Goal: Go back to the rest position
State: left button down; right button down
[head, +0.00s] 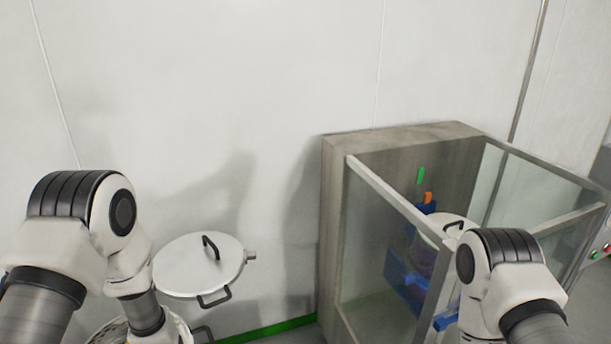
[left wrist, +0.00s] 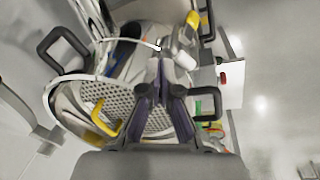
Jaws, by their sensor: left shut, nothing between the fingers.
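My left gripper (left wrist: 160,70) is shut and empty in the left wrist view. Its fingers point at an open round vessel with a perforated plate (left wrist: 85,95) and black and yellow handles; I cannot tell whether they touch it. In the head view my left arm (head: 105,225) comes in at the left, beside a round white lid (head: 185,270) with dark handles. My right arm (head: 500,270) comes in at the lower right, in front of a glass-sided enclosure. Neither gripper's fingers show in the head view.
The enclosure (head: 345,215) has a grey back and clear panels, with a lidded vessel (head: 422,262) in a blue holder (head: 403,285) inside. A pale wall (head: 260,80) stands close behind. A green strip (head: 270,330) runs along the floor. Buttons (head: 600,250) show at the right edge.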

pick_arm(q)
jog(key=s+f+m+g+b, duration=0.1)
jog(key=s+f+m, duration=0.2)
jog(key=s+m, duration=0.7)
jog(key=s+f+m+g+b, duration=0.1)
jog(key=s+f+m, duration=0.3)
jog(key=s+m, duration=0.55)
notch_tip(320, 180, down, 10)
jog(key=s+n+b, duration=0.1)
jog(key=n+b, duration=0.1)
jog(key=b, duration=0.8)
jog(key=shift+s+d+h, duration=0.3)
jog(key=shift+s+d, duration=0.05)
jog(key=shift+s, duration=0.05)
jog(key=shift+n, duration=0.25)
